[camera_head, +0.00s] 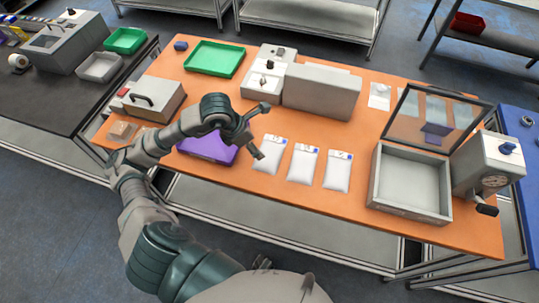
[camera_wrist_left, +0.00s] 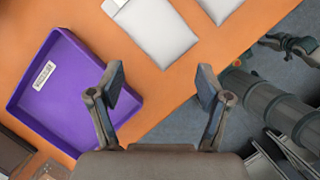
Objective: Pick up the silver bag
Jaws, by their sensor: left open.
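Three pale silver-white bags lie flat in a row on the orange table: a left one (camera_head: 270,155), a middle one (camera_head: 302,164) and a right one (camera_head: 337,171). My left gripper (camera_head: 259,132) is open and empty above the table, just left of the left bag. In the left wrist view, its two fingers (camera_wrist_left: 161,86) are spread over the table edge. A pale bag (camera_wrist_left: 155,30) lies ahead of them, and part of a second one (camera_wrist_left: 220,8) shows at the top. What seems to be my right gripper (camera_wrist_left: 288,43) shows small at the right; its jaw state is unclear.
A purple tray (camera_head: 207,150) lies left of the bags, partly behind my left arm; it also shows in the left wrist view (camera_wrist_left: 60,125). A grey box (camera_head: 322,91) stands behind the bags. An open grey case (camera_head: 408,213) with a raised clear lid stands to their right.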

